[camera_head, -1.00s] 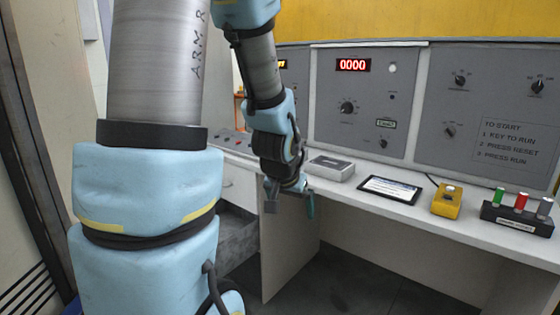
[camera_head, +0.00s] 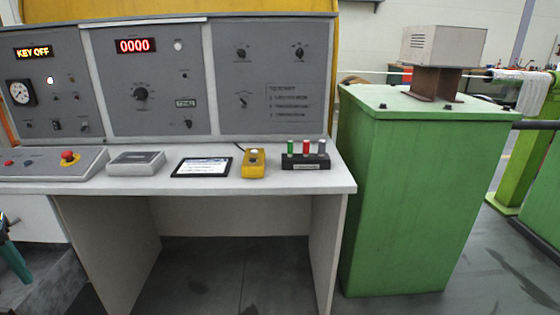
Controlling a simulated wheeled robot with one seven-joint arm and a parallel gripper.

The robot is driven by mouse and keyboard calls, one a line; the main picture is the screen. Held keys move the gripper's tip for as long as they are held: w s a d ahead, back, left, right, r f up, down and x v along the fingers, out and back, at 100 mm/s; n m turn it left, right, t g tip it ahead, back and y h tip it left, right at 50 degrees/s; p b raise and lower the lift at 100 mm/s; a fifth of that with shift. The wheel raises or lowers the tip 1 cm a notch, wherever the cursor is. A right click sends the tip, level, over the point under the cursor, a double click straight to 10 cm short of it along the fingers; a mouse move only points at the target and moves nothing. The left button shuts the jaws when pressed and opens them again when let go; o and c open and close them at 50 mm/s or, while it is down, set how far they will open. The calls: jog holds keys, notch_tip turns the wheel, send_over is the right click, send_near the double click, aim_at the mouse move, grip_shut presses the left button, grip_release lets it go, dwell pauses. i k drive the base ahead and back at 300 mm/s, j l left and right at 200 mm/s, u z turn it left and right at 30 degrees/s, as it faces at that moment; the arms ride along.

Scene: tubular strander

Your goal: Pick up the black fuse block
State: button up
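The black fuse block (camera_head: 303,161) stands on the right end of the desk's top. It is a low black base with a pale label on its front and a green, a red and a grey fuse upright on it. My gripper (camera_head: 13,255) shows only in part at the left edge of the picture, below desk height and far to the left of the block. One teal finger shows there. The rest of the gripper is cut off, so I cannot see what lies between its fingers.
The desk (camera_head: 220,186) also bears a yellow pendant box (camera_head: 253,164), a tablet (camera_head: 202,168), a grey box (camera_head: 136,162) and a red stop button (camera_head: 68,157). A control panel (camera_head: 150,80) rises behind. A green cabinet (camera_head: 425,190) stands right. The floor in front is clear.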

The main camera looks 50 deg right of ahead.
aim_at(298, 162)
jog(key=l+u, duration=0.35)
jog(key=k+l+u, duration=0.1)
jog(key=u, duration=0.25)
jog(key=k+l+u, duration=0.1)
jog(key=u, duration=0.25)
jog(key=k+l+u, duration=0.3)
jog(key=k+l, duration=0.45)
jog(key=l, duration=0.2)
jog(key=k+l+u, duration=0.3)
jog(key=k+l, duration=0.9)
jog(key=k, duration=0.1)
